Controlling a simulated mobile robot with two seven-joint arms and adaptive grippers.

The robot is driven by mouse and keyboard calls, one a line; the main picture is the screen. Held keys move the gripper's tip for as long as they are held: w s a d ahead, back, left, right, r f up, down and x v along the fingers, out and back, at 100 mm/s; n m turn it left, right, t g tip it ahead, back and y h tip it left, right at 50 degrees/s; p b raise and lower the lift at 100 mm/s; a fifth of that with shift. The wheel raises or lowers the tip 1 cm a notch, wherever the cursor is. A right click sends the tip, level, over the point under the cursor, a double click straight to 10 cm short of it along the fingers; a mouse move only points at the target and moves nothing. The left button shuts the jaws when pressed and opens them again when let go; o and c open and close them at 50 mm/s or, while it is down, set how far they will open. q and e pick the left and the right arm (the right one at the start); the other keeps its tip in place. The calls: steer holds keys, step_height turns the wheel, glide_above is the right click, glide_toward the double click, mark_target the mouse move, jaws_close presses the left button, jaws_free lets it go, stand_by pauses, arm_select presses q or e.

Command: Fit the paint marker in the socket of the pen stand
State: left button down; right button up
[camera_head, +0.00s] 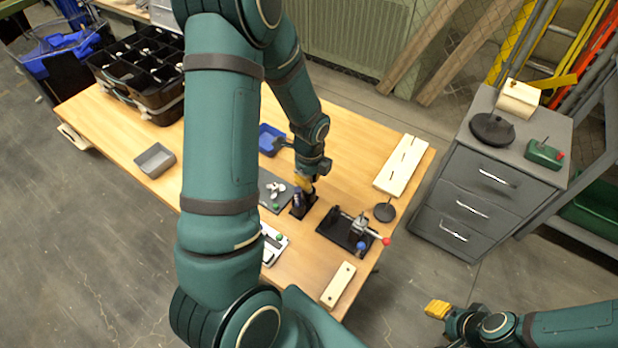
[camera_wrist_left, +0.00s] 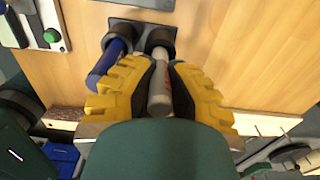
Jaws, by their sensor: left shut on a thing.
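My left gripper (camera_head: 305,184) has its yellow fingers shut on a pale grey paint marker (camera_wrist_left: 159,88), also in the left wrist view (camera_wrist_left: 158,95). The marker's far end meets a round black socket (camera_wrist_left: 157,38) of the pen stand; how deep it sits I cannot tell. A blue marker (camera_wrist_left: 108,62) stands in the neighbouring socket, beside my fingers. My right gripper (camera_head: 437,309) is off the table at lower right; its finger gap is not clear.
A black fixture with a red-tipped lever (camera_head: 345,232) stands right of the pen stand on the wooden table (camera_head: 240,130). A dark round stand (camera_head: 385,212), a pale slotted board (camera_head: 402,165), a grey tray (camera_head: 155,160) and a blue bin (camera_head: 270,138) are around it. A grey drawer cabinet (camera_head: 480,180) stands at right.

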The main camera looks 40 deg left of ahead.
arm_select(q)
steer(key=shift+f, duration=0.15)
steer(key=shift+f+b, duration=0.4)
steer(key=shift+f+b, duration=0.3)
steer(key=shift+f, duration=0.1)
stand_by(0.5)
steer(key=c, duration=1)
jaws_free()
